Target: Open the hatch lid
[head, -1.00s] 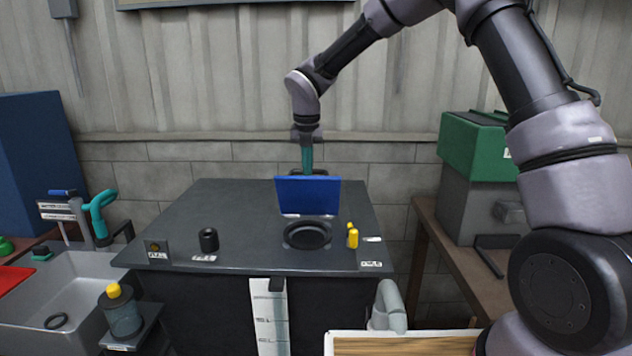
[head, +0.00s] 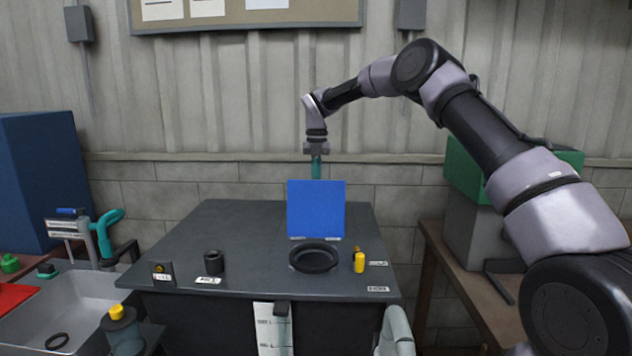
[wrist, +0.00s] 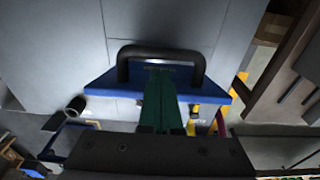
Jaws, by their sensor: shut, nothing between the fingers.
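The blue hatch lid (head: 316,208) stands up on edge at the back of a round black ring (head: 315,257) on the dark bench top. Its flat blue face is toward the head camera. In the wrist view the lid (wrist: 100,88) shows edge-on with a black arched handle (wrist: 160,50). My gripper (head: 316,168) is at the lid's top edge, its lower part hidden behind the lid. In the wrist view its green fingers (wrist: 160,72) are together, with their tips in line with the handle's arch and nothing between them. I cannot tell whether they touch the lid.
On the bench (head: 240,230) stand a black cylinder (head: 214,262) left of the ring and a yellow part (head: 359,262) right of it. A sink (head: 85,292) is at left. A green box (head: 464,170) on a grey one is at right.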

